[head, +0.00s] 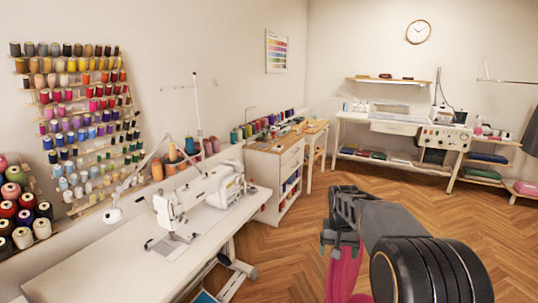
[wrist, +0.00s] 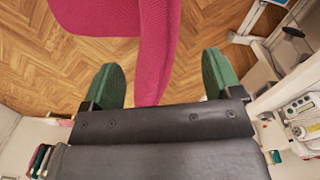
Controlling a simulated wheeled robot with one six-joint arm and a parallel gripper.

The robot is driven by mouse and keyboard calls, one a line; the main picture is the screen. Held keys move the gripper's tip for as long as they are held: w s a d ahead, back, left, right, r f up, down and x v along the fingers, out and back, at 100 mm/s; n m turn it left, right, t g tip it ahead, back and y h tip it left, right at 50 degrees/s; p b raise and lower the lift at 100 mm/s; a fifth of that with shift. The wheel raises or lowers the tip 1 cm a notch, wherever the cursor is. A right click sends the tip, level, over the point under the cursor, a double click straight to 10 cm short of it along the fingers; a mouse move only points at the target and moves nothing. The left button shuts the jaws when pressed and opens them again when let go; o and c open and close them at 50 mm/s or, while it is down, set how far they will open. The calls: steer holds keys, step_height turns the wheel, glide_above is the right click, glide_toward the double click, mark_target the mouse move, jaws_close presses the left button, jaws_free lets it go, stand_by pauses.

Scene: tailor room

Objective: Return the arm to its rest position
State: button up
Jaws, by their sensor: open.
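My gripper (head: 341,243) is held out over the floor in the lower right of the head view, with part of my dark arm behind it. In the wrist view its two green finger pads (wrist: 160,82) stand wide apart. A magenta fabric-like thing (wrist: 110,18) lies beyond and partly between the pads. It also shows just below the gripper in the head view (head: 345,275). Whether it touches the pads I cannot tell. The jaws are open and grip nothing that I can see.
A white table (head: 105,262) with a sewing machine (head: 215,186) stands at the left. A wooden-topped cabinet (head: 272,145) is behind it. A workbench (head: 395,128) stands at the back wall. The wooden floor (head: 400,185) between is clear.

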steer(key=s+a+r+n+t+p, duration=0.1)
steer(key=s+a+r, duration=0.1)
steer(key=s, duration=0.9)
steer(key=s+a+r+n+t+p, duration=0.1)
steer(key=s+a+r+t, duration=0.1)
steer(key=s, duration=0.8)
steer(key=shift+s+a+r+n+t+y+p, duration=0.3)
steer(key=shift+s+a+r+n, duration=0.1)
steer(key=shift+a, duration=0.05)
